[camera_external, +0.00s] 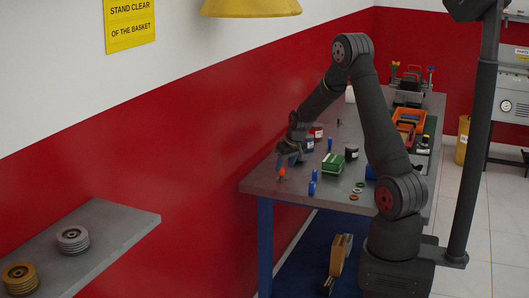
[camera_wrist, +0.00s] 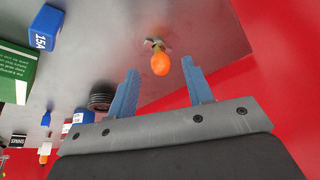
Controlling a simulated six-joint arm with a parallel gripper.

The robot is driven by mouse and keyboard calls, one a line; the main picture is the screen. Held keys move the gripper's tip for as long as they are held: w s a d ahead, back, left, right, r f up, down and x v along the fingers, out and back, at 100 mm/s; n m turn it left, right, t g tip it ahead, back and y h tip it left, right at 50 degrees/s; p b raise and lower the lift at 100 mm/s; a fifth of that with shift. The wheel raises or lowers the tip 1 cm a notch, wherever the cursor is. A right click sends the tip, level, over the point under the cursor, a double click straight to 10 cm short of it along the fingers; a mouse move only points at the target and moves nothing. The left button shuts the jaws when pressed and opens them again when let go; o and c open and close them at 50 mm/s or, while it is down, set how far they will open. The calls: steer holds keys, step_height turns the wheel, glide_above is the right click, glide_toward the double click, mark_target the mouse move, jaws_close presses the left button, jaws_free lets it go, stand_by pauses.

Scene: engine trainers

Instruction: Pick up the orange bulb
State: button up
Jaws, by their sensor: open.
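The orange bulb (camera_wrist: 160,63) stands on the grey tabletop, with a metal base, near the table's corner; it also shows in the external view (camera_external: 282,173) as a small orange spot. My gripper (camera_wrist: 160,82) has two blue fingers spread apart with nothing between them. In the wrist view the bulb lies just beyond the fingertips, roughly centred between them. In the external view my gripper (camera_external: 288,158) is just above the bulb, close to the wall side of the table.
In the wrist view a blue block marked 15A (camera_wrist: 46,28) is at upper left. A red wall (camera_wrist: 280,90) is close at right.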

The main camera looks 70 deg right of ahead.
mark_target(283, 172)
steer(key=shift+x, duration=2.25)
steer(key=shift+s, duration=0.15)
steer(key=c, duration=1)
